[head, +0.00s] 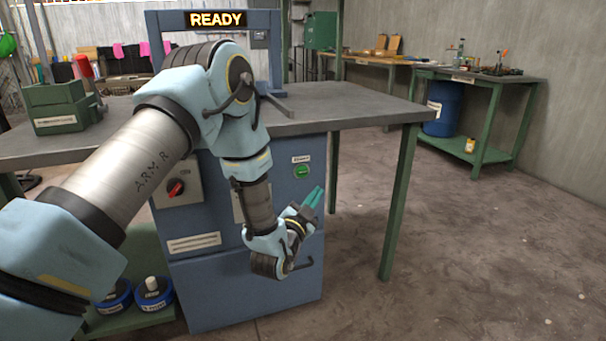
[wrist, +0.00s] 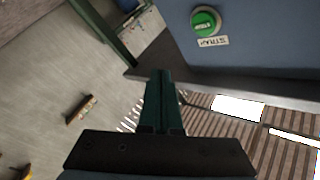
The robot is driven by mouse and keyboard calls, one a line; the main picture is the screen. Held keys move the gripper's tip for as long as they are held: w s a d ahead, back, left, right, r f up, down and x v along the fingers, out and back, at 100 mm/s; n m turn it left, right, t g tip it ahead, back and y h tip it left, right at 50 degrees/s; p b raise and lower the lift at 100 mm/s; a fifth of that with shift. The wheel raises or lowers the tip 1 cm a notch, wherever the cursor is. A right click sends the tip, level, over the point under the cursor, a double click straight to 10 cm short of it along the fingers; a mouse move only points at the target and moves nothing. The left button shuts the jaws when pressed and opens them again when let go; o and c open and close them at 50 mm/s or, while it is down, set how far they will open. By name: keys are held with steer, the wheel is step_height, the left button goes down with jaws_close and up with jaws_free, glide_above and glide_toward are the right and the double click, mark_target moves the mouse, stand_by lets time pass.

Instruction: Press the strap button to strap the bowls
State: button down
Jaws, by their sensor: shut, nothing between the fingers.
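The green strap button (head: 301,172) sits on the right part of the blue machine's front (head: 215,290), below a small label. In the wrist view the round green button (wrist: 205,22) is at the upper right, with the label STRAP (wrist: 213,42) beside it. My gripper (head: 316,197) is shut and empty, just below and right of the button in the head view, apart from it. Its closed teal fingers (wrist: 160,75) point up the wrist view, left of and below the button. The machine's lit sign (head: 217,19) reads READY. I cannot make out any bowls.
A red rotary switch (head: 175,188) is on the machine's left front. The grey tabletop (head: 345,105) overhangs to the right, on a green leg (head: 400,200). Blue tins (head: 153,293) stand on a low shelf at left. The floor at right is clear.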

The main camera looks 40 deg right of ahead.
mark_target(307, 171)
steer(key=w+d+b, duration=0.1)
steer(key=w+d, duration=0.2)
steer(key=w, duration=0.5)
steer(key=shift+w, duration=0.1)
stand_by(2.0)
steer(key=shift+w+d+b, duration=0.2)
steer(key=shift+w+b, duration=0.1)
steer(key=shift+b, duration=0.1)
steer(key=shift+w+d+b, duration=0.15)
steer(key=shift+w+b, duration=0.15)
steer(key=shift+w, duration=0.15)
stand_by(0.6)
stand_by(0.3)
steer(key=shift+s+a, duration=0.35)
steer(key=shift+s, duration=0.45)
